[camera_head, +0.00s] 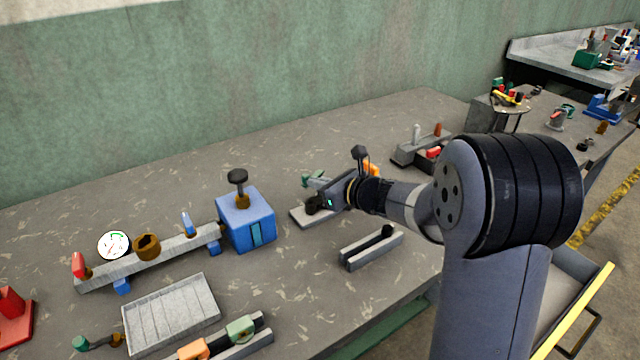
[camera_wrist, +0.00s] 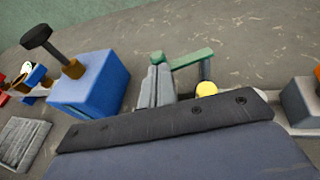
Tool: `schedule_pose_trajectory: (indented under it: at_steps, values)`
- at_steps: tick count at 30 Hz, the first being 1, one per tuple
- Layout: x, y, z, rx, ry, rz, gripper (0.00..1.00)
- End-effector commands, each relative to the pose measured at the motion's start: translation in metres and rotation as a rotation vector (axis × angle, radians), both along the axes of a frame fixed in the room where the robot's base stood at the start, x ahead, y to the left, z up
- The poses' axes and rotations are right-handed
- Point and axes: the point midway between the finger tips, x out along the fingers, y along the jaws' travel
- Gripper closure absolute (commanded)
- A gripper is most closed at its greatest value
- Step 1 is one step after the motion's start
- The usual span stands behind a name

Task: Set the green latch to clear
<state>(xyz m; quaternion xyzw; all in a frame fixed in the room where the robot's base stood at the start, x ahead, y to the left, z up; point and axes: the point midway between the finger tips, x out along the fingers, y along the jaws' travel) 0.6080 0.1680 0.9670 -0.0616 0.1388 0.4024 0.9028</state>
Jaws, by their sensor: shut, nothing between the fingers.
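A green latch (camera_head: 315,181) stands on a grey base plate (camera_head: 305,217) at the middle of the bench, partly hidden by my gripper. My gripper (camera_head: 318,204) is shut and empty, low over the base plate on the near side of the latch. I cannot tell whether it touches the latch. A dark bolted bar of my gripper covers the lower wrist view and hides the lower part of the fixture.
A blue box with a black knob (camera_head: 246,220) stands left of the latch. A grey channel with a black handle (camera_head: 372,248) lies in front. A grey block with red and brown pegs (camera_head: 420,146) stands behind right. The bench behind the latch is clear.

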Motion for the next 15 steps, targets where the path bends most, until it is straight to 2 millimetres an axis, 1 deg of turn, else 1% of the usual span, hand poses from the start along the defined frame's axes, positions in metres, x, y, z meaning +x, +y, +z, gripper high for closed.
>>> schedule_pose_trajectory:
  at_steps: [7,15]
  values:
    - [0.002,0.019,-0.003,-0.001,-0.002,0.003,1.00]
    - [0.003,0.020,0.000,0.000,0.000,0.001,1.00]
